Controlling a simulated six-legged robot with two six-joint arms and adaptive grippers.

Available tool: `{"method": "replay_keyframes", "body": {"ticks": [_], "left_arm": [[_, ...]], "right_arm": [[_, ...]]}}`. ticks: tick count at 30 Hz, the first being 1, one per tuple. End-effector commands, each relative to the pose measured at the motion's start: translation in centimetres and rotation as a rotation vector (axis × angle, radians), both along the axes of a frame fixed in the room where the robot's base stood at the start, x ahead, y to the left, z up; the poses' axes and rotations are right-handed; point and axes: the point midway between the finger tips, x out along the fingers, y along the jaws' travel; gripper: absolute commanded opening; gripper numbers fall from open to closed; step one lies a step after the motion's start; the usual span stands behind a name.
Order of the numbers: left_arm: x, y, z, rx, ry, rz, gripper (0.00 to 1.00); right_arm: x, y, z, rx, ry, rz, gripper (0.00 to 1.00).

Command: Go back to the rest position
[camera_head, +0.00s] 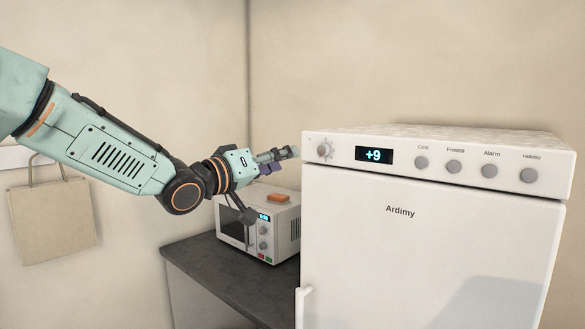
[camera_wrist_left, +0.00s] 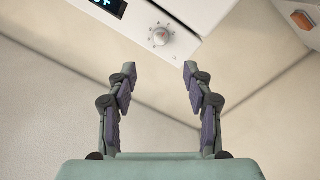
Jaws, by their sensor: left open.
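My left arm comes in from the left in the head view. The fridge's dial (camera_wrist_left: 160,36) shows beyond the fingertips there. The right gripper is in neither view.
The microwave stands on a dark counter (camera_head: 205,258), with an orange item (camera_head: 278,197) on its top. The fridge has a +9 display (camera_head: 374,155) and several knobs. A beige bag (camera_head: 52,222) hangs on the left wall. Open air lies above the counter.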

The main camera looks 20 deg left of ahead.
Motion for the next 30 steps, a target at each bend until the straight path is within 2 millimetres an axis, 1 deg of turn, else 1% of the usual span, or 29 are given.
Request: {"method": "replay_keyframes", "body": {"ticks": [5,8,9,11,13,14,15,17,18,20,21,23,24,26,27,29,30], "left_arm": [[0.0,0.0,0.0,0.01,-0.004,0.001,0.51],[0.1,0.2,0.0,0.069,-0.031,0.014,0.51],[0.0,0.3,-0.3,0.093,-0.038,0.03,0.51],[-0.4,0.3,-1.7,0.127,-0.025,0.061,0.51],[-1.0,-0.6,-6.7,0.177,0.042,0.09,0.51],[-1.1,-0.8,-8.8,0.196,0.069,0.097,0.51],[-1.5,-1.0,-11.5,0.215,0.106,0.105,0.51],[-2.1,-1.5,-15.5,0.246,0.162,0.111,0.51],[-2.6,-1.7,-18.2,0.264,0.201,0.115,0.51],[-3.5,-2.1,-22.1,0.292,0.26,0.118,0.51],[-4.1,-2.3,-24.7,0.31,0.298,0.119,0.51],[-5.2,-2.6,-28.4,0.337,0.356,0.118,0.51],[-6.1,-2.7,-31.0,0.355,0.396,0.116,0.51],[-7.5,-3.0,-34.6,0.382,0.455,0.114,0.51],[-8.5,-3.1,-37.1,0.398,0.494,0.112,0.51],[-10.1,-3.3,-40.7,0.424,0.556,0.106,0.51],[-11.3,-3.4,-43.0,0.442,0.596,0.103,0.51]], "right_arm": [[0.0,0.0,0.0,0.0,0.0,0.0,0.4],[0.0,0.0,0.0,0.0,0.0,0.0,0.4],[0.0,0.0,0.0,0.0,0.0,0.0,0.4],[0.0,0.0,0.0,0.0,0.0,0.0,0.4],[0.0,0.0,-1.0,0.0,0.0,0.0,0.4],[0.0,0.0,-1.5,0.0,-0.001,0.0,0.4],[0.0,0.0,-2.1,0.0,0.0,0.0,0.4],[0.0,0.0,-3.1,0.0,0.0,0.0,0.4],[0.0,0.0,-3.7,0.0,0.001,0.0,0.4],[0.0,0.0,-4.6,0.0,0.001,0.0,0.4],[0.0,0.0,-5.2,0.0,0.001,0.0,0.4],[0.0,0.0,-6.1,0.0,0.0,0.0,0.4],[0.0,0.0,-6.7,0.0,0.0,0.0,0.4],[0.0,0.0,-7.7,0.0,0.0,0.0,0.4],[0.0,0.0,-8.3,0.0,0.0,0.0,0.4],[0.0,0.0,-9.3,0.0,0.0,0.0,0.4],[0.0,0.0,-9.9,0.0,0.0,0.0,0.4]]}}
